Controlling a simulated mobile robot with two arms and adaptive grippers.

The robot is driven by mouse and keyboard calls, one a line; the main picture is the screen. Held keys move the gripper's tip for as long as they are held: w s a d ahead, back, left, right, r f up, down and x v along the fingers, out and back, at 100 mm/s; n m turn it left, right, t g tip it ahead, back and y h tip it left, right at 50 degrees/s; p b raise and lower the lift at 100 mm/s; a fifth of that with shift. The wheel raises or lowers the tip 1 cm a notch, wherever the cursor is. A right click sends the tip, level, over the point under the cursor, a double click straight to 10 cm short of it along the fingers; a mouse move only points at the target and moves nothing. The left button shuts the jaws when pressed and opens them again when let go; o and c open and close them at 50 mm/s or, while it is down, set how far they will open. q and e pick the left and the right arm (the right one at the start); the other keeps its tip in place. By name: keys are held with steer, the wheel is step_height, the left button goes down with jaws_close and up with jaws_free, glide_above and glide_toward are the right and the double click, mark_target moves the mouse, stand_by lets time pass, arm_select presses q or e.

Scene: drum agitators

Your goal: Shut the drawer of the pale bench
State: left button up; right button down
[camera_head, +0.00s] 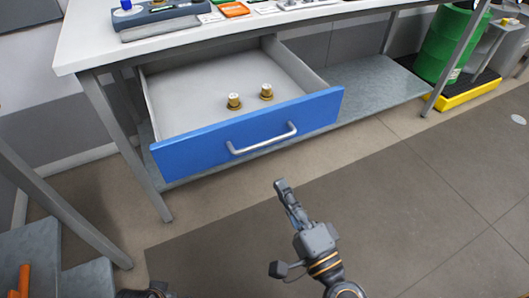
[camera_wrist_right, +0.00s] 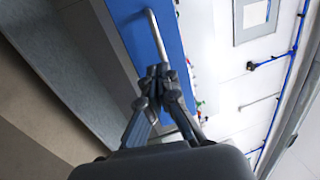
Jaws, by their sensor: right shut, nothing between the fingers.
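The pale bench (camera_head: 75,48) stands across the top of the head view. Its blue-fronted drawer (camera_head: 190,152) is pulled out, showing a grey inside with two small brass-coloured pieces (camera_head: 234,102). A silver bar handle (camera_head: 262,141) is on the drawer front and also shows in the right wrist view (camera_wrist_right: 157,35). My right gripper (camera_head: 280,184) is shut and empty, in front of and below the drawer front, apart from it in the head view. In the wrist view its closed fingertips (camera_wrist_right: 158,71) overlap the blue front near the handle. Only a dark bit of my left arm shows at the bottom edge.
A grey lower shelf (camera_head: 375,88) runs under the bench between its legs. A green drum (camera_head: 446,42) stands on a yellow-edged platform (camera_head: 468,93) at the right. Another grey table with an orange item (camera_head: 24,281) is at lower left. Floor before the drawer is clear.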

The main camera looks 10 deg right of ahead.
arm_select(q)
step_height(320, 180, down, 7)
steer(key=p, duration=0.1)
steer(key=shift+s+f+p, duration=0.2)
steer(key=shift+s+p, duration=0.05)
steer(key=shift+p, duration=0.1)
arm_select(e)
steer(key=x, duration=0.8)
steer(key=shift+w, duration=0.2)
steer(key=shift+a, duration=0.15)
